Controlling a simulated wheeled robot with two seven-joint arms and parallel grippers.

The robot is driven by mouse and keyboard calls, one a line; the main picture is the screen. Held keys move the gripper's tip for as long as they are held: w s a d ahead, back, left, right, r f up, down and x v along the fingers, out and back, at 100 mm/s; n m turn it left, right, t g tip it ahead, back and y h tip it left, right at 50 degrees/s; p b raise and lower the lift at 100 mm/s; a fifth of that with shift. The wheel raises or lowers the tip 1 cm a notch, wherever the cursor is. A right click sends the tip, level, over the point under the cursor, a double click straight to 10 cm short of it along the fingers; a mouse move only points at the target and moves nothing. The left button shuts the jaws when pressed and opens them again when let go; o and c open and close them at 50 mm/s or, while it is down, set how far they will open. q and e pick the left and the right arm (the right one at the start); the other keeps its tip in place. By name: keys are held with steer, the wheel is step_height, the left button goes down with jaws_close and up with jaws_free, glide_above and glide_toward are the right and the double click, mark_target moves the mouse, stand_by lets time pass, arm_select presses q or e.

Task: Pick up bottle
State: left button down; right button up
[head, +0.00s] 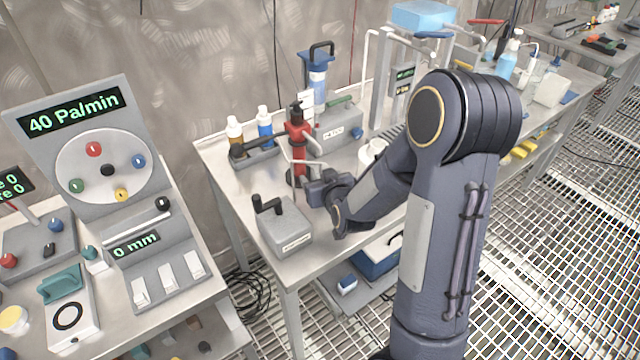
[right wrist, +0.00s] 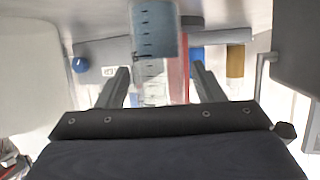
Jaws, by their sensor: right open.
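A brown bottle with a white cap (head: 235,131) and a blue bottle with a white cap (head: 264,127) stand upright in a dark holder at the back left of the steel table. My right gripper (head: 314,182) is low over the table, beside a red upright device (head: 298,150). In the wrist view its two fingers (right wrist: 160,88) are apart with nothing clearly held. The red device shows behind the gap. My left gripper is out of view.
A grey box with a black handle (head: 285,226) sits at the table's front corner. A blue-topped cylinder (head: 318,80) stands behind the red device. A control console (head: 115,190) stands to the left. A light-blue wash bottle (head: 508,60) stands farther right.

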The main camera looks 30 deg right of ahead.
steer(key=shift+x, duration=1)
steer(key=shift+c, duration=0.3)
steer(key=c, duration=1.1)
steer(key=shift+r, duration=0.1)
